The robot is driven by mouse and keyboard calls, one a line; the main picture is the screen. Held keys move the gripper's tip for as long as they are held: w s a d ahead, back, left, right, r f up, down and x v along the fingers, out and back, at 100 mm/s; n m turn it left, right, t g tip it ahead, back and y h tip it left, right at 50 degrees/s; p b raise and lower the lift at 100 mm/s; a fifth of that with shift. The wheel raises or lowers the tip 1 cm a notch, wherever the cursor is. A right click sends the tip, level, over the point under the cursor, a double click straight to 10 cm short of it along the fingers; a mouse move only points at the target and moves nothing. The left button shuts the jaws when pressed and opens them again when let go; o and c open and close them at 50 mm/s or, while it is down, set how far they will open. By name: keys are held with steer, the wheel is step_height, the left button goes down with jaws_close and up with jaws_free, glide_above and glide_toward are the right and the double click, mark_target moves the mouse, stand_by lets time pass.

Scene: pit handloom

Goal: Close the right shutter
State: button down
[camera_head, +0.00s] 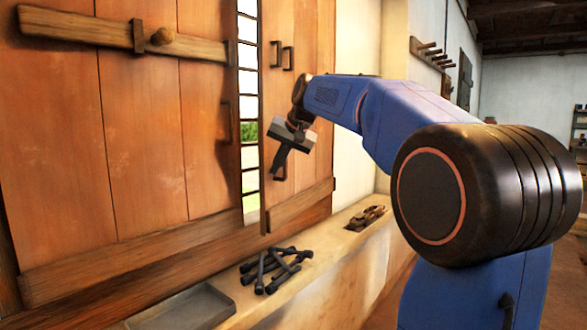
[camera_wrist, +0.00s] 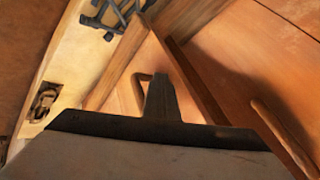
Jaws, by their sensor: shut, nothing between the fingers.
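The right shutter (camera_head: 307,35) is an orange-brown plank panel standing ajar, with a bright gap between it and the left shutter (camera_head: 150,130). It carries dark pull handles (camera_head: 288,57) high up and a bottom rail (camera_head: 300,205). My gripper (camera_head: 275,176) is shut and empty in front of the lower part of the right shutter, near its free edge. In the wrist view the shut fingers (camera_wrist: 159,80) are beside a small handle (camera_wrist: 139,88) on a wooden panel. I cannot tell whether they touch it.
A wooden bar (camera_head: 100,32) lies across the left shutter, which has its own handle (camera_head: 226,122). Below, the sill (camera_head: 325,235) holds several dark pegs (camera_head: 272,268), a brown wooden object (camera_head: 366,217) and a grey tray (camera_head: 185,308). A peg rack (camera_head: 430,54) hangs on the wall.

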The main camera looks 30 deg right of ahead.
mark_target(267, 157)
steer(key=shift+w+a, duration=0.65)
steer(key=shift+w, duration=0.35)
steer(key=shift+w+a, duration=0.6)
steer(key=shift+w, duration=0.4)
